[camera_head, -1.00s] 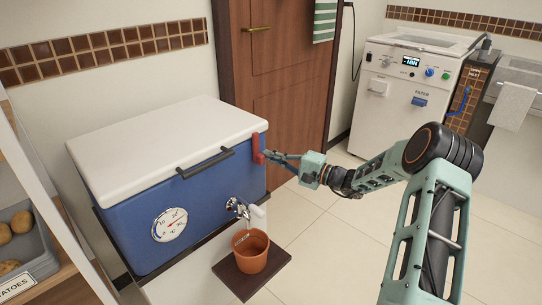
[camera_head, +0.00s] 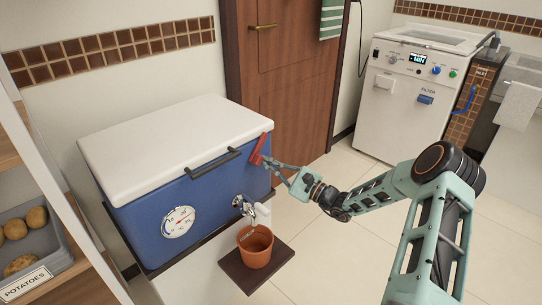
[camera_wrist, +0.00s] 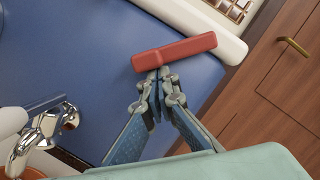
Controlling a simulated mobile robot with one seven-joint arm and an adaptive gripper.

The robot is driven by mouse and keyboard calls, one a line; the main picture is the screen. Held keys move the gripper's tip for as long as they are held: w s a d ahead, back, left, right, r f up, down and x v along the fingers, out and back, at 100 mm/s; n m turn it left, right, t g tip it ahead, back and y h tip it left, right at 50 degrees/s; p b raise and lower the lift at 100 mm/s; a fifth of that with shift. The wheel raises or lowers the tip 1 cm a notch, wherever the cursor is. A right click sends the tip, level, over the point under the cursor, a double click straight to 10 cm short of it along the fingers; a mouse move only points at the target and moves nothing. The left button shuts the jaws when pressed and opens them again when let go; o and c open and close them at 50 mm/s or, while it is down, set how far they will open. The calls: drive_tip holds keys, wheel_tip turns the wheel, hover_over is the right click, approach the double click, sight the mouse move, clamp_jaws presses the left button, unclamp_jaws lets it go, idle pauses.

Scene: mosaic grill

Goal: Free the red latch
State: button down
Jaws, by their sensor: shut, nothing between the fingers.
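The red latch (camera_head: 259,148) is at the right front corner of the blue cooler (camera_head: 228,186), by the edge of its white lid (camera_head: 165,145). It slants, its lower end left of its upper end. In the wrist view the latch (camera_wrist: 175,53) lies across the lid's edge and the blue wall. My gripper (camera_head: 265,160) is shut and empty, its fingertips at the latch's lower part. In the wrist view the closed fingertips (camera_wrist: 157,76) are against or very near the latch's edge; contact cannot be told for sure. The lid lies down on the cooler.
A black handle (camera_head: 213,163) is on the cooler's front. Below are a tap (camera_head: 243,205) and a terracotta pot (camera_head: 255,249) on a dark board. A wooden door (camera_head: 290,80) stands behind the latch. Open tiled floor (camera_head: 350,250) lies to the right.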

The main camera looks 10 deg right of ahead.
sight(259, 161)
drive_tip(key=m+p, duration=0.1)
drive_tip(key=a+m+p, duration=0.1)
drive_tip(key=m, duration=0.1)
drive_tip(key=s+r+m+t+p, duration=0.1)
drive_tip(key=shift+a, duration=0.25)
drive_tip(key=m+p, duration=0.1)
drive_tip(key=m+t+h+p, duration=0.1)
drive_tip(key=m, duration=0.1)
drive_tip(key=s+a+r+m+p, duration=0.1)
drive_tip(key=m, duration=0.1)
drive_tip(key=shift+t+h+p, duration=0.3)
drive_tip(key=shift+a, duration=0.1)
drive_tip(key=shift+f, duration=0.15)
